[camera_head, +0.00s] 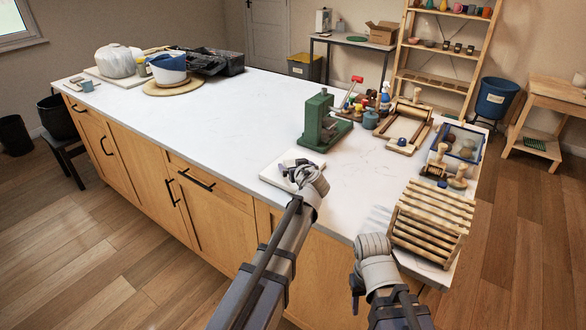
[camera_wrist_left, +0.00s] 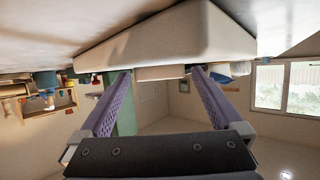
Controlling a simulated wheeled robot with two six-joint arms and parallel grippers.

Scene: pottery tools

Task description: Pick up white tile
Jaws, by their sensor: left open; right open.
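The white tile (camera_head: 274,178) is a flat slab on the white countertop near its front edge. In the left wrist view, the tile (camera_wrist_left: 165,40) fills the upper middle as a pale, thick slab, with that view appearing upside down. My left gripper (camera_head: 292,166) is over the tile in the head view. In the left wrist view, my left gripper (camera_wrist_left: 160,82) has its two purple fingers spread wide, with the tips close to the tile's near edge. I cannot tell whether they touch it.
A green press (camera_head: 322,122) stands just behind the tile. A wooden slatted rack (camera_head: 432,222) is at the right front, near my right arm. A framed wooden tool (camera_head: 404,126) and small tools stand farther back. The counter to the left of the tile is clear.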

